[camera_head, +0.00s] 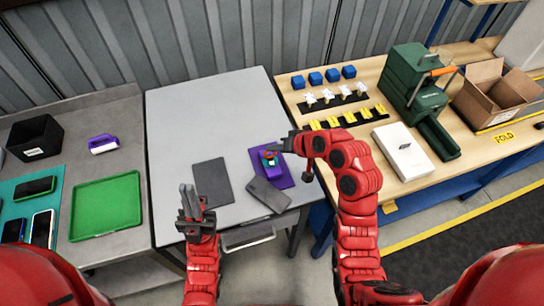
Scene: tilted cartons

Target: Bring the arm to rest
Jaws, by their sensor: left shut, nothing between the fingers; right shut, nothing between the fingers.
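My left red arm rises from the bottom edge. Its gripper (187,192) points away from me over the front left of the grey table (165,130), shut and empty. My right red arm bends leftward over the same table. Height and contact there cannot be told. A dark grey flat piece (268,196) lies slanted across the front of the purple mat. A dark grey mat (212,184) lies to its left.
The left bench holds a black bin (35,138), a purple and white item (103,144), a green tray (107,206) and phones on a teal mat (58,190). The right wooden bench holds blue cubes (315,78), a white box (403,150), a green press (412,85) and an open carton (497,92). The grey table's back is clear.

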